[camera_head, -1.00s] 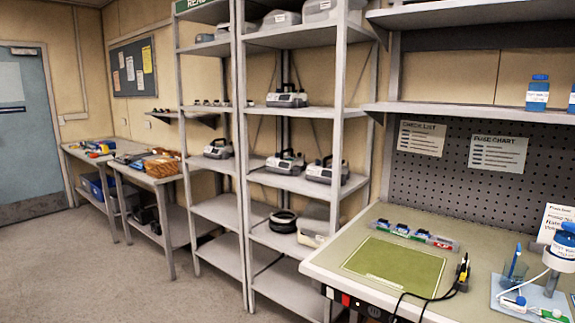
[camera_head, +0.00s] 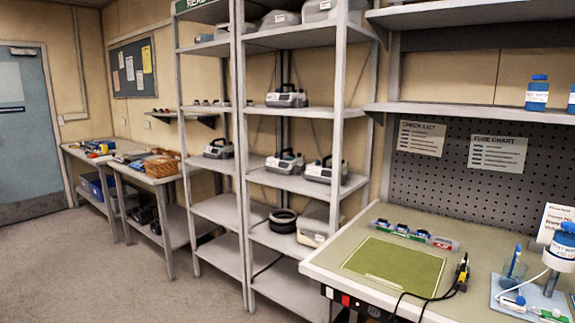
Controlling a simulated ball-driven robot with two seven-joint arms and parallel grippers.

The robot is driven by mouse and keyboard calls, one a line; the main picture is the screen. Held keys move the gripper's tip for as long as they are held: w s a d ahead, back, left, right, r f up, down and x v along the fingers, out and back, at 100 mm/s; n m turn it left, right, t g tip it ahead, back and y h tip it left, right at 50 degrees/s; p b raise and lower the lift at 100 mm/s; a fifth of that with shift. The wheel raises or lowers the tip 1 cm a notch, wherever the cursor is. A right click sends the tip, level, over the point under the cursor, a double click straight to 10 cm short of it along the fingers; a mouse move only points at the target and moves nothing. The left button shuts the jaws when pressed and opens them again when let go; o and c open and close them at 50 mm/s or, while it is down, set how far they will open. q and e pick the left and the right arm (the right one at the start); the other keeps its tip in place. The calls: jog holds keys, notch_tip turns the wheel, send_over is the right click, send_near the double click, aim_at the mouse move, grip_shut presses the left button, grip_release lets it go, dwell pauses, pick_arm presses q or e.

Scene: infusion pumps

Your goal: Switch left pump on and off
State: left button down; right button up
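Several grey pumps with dark carry handles stand on the metal shelves. One pump (camera_head: 286,96) is on an upper shelf. One pump (camera_head: 219,148) is on the left shelf unit. Two sit side by side on the shelf below: a left one (camera_head: 285,162) and a right one (camera_head: 325,170). I cannot tell which of these the task calls the left pump. Their switches are too small to make out. Neither of my grippers is in view.
A workbench (camera_head: 330,259) at the right holds a green mat (camera_head: 395,268), a tray of small blue-topped parts (camera_head: 413,235), a cable with a yellow-black tool (camera_head: 461,273) and a bottle stand (camera_head: 551,285). Side tables (camera_head: 150,179) stand at the left. The floor (camera_head: 70,270) at front left is clear.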

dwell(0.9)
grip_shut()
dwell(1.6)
